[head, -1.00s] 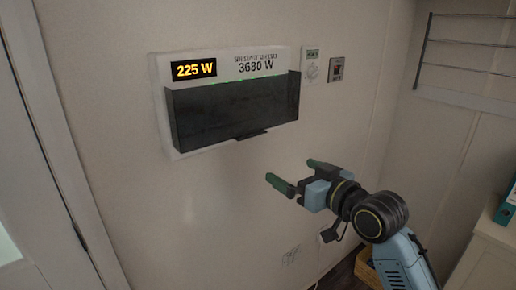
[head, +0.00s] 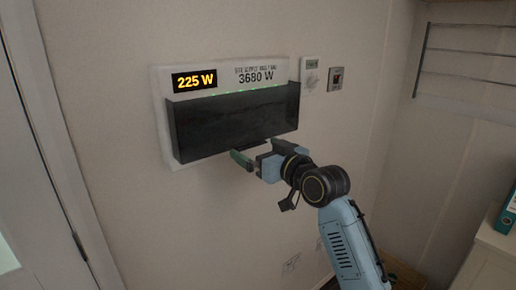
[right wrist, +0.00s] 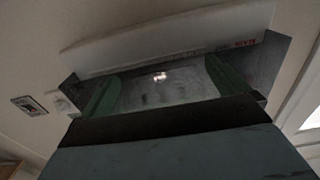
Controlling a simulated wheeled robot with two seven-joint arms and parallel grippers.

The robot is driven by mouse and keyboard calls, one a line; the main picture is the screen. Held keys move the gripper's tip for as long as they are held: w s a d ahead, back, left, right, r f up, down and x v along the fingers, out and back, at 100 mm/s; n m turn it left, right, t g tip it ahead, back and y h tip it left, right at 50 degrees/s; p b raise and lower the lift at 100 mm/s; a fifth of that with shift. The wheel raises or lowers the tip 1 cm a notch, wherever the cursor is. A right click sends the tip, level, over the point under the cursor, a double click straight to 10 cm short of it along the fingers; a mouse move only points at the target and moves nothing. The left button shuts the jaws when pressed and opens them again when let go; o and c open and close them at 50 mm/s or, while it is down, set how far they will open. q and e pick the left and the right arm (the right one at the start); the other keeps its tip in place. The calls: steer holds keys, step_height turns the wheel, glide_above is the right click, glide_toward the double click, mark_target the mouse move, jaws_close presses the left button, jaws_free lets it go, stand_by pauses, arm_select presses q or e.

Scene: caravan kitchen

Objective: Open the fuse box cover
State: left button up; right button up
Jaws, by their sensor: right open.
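The fuse box (head: 163,110) is a white housing on the wall with a dark glossy cover (head: 220,120) over its front. The small lip at that edge is hidden by the gripper. My left gripper is not in view.
A small white wall panel (head: 309,75) and a switch plate (head: 335,80) are right of the fuse box. A wire rack (head: 470,55) is at upper right, and a counter with a teal binder (head: 505,215) at lower right.

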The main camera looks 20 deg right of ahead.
steer(key=shift+w+a, duration=0.2)
steer(key=shift+w, duration=0.15)
steer(key=c, duration=1.2)
steer(key=shift+c, duration=0.5)
